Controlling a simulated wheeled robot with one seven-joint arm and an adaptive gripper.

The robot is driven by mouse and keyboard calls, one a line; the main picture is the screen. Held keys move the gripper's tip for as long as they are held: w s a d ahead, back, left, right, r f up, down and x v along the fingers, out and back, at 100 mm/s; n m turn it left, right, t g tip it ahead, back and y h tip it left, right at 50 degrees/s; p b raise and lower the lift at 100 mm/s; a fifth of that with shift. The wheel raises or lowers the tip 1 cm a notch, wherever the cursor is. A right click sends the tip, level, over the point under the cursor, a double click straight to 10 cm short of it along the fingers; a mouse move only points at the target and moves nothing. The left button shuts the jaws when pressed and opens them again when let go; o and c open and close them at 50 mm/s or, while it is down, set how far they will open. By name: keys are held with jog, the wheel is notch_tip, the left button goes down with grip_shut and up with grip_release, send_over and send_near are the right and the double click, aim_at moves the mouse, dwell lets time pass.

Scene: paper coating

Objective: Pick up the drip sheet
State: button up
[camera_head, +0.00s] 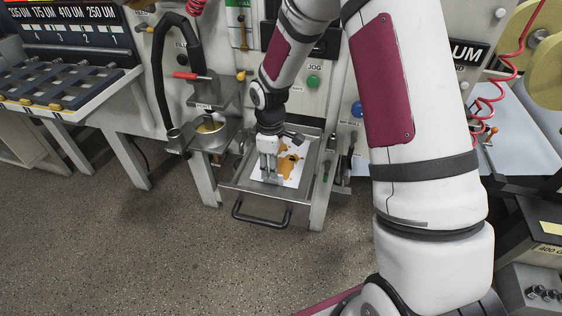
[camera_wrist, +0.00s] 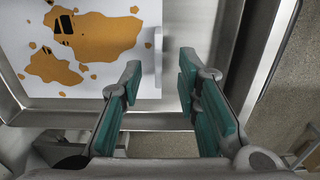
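The drip sheet (camera_head: 293,160) is a white sheet with orange-brown splashes, lying in a metal tray (camera_head: 245,180) low in the machine. In the wrist view the drip sheet (camera_wrist: 100,38) fills the upper left, with dark marks on its stain. A thin pale upright tab (camera_wrist: 157,52) stands at its right edge. My gripper (camera_head: 268,180) is over the tray's left part, pointing down. In the wrist view my gripper (camera_wrist: 160,82) is open, its teal-padded fingers apart near the sheet's lower right corner, with the tab between and beyond the tips. I cannot tell whether the fingers touch the sheet.
The tray has a dark front handle (camera_head: 262,216) and a raised metal rim (camera_wrist: 257,55). A metal cup (camera_head: 209,128) with amber liquid sits left of the tray under a black hose (camera_head: 160,75). The speckled floor (camera_head: 170,250) in front is clear.

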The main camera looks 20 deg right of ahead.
jog(key=shift+d+f, duration=0.15)
jog(key=shift+f, duration=1.8)
grip_shut()
jog(key=shift+r, duration=0.1)
